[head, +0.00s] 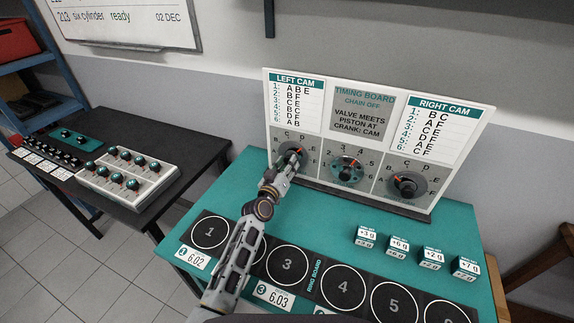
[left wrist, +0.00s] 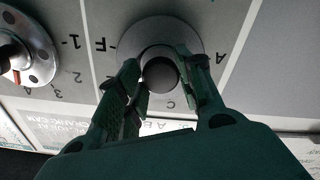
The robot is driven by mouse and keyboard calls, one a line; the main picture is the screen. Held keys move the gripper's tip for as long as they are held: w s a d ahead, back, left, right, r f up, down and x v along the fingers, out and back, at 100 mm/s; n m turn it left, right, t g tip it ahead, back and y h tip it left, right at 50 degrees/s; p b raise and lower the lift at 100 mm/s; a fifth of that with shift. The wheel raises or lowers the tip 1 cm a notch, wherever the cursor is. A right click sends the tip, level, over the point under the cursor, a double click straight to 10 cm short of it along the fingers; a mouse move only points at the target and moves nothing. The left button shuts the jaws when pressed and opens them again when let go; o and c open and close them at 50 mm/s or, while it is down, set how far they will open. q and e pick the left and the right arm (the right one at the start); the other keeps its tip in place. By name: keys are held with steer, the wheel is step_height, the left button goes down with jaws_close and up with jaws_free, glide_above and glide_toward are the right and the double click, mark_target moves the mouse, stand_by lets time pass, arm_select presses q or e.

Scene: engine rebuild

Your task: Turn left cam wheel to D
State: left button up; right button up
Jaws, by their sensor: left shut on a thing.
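The left cam wheel (head: 297,152) is a grey dial with a dark knob at the lower left of the timing board (head: 383,132), ringed by letters. In the head view my left gripper (head: 284,168) reaches it from the front and covers its lower left part. In the left wrist view the wheel's pale disc (left wrist: 136,36) lies between the fingers, and my left gripper (left wrist: 166,72) is shut on its round dark knob (left wrist: 160,76). The letters F and A show beside the disc there. A small orange mark shows at the wheel's upper right in the head view; its exact letter is unclear.
The crank wheel (head: 347,169) and the right cam wheel (head: 407,185) are to the right on the same board. Several small weight boxes (head: 399,245) stand on the teal table (head: 440,222) before it. The ring board (head: 315,283) lies along the front. A black side table (head: 190,147) holds valve trays.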

arm_select(q)
steer(key=shift+n, duration=1.6)
steer(key=o, duration=1.1)
steer(key=shift+c, duration=0.2)
steer(key=shift+s, duration=0.2)
steer(key=v, duration=1.1)
steer(key=shift+s, duration=0.3)
steer(key=shift+a, duration=0.1)
